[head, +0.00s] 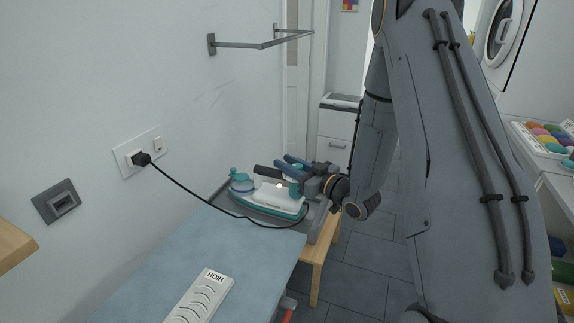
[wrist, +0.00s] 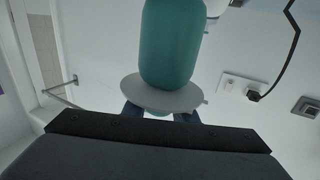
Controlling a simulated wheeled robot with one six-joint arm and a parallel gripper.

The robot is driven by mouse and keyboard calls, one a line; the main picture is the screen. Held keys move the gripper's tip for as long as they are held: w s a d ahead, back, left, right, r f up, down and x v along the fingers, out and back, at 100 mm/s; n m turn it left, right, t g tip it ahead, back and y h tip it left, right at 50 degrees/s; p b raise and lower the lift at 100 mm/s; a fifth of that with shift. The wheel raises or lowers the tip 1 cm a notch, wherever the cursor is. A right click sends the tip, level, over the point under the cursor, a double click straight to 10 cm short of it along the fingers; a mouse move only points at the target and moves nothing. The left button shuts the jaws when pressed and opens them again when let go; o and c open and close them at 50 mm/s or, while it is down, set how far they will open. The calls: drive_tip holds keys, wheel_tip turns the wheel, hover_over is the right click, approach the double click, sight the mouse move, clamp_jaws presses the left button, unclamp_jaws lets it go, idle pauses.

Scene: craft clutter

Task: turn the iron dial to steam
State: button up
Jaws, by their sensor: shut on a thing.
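The iron (head: 272,198), white and teal with a dark handle, sits on a grey rest at the far end of the ironing board. My gripper (head: 285,163), with blue fingers, reaches to the iron from the right. In the wrist view a pale grey disc with a small pointed tab on its right edge, which looks like the dial (wrist: 150,94), lies at the blue fingers of my gripper (wrist: 160,114). The gripper is shut on it. A teal rounded part (wrist: 172,45) stands in front of the disc and covers part of it. Dial markings cannot be read.
The blue ironing board (head: 200,255) carries a white strip marked HIGH (head: 200,295). The iron's black cord (head: 195,193) runs to a wall socket (head: 128,158). A wall rail (head: 240,45) is above. Grey floor (head: 350,275) lies open to the right of the board.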

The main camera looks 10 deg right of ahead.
drive_tip(key=shift+w+d+m+t+h+b, duration=0.1)
drive_tip(key=shift+d+m+t+h+b, duration=0.1)
drive_tip(key=shift+m+t+h, duration=0.45)
drive_tip(key=shift+w+d+m+t+h+b, duration=0.15)
drive_tip(key=shift+m+h, duration=0.35)
drive_tip(key=shift+h, duration=0.45)
drive_tip(key=shift+d+m+t+h+b, duration=0.2)
drive_tip(key=shift+m+t+h, duration=0.3)
drive_tip(key=shift+h, duration=0.3)
drive_tip(key=o, duration=1)
drive_tip(key=shift+o, duration=0.2)
drive_tip(key=b+v, duration=0.2)
drive_tip(key=v, duration=0.5)
drive_tip(key=shift+s+r+b, duration=0.1)
drive_tip(key=shift+s+b, duration=0.2)
drive_tip(key=shift+s, duration=0.05)
drive_tip(key=shift+d, duration=0.1)
drive_tip(key=shift+s, duration=0.1)
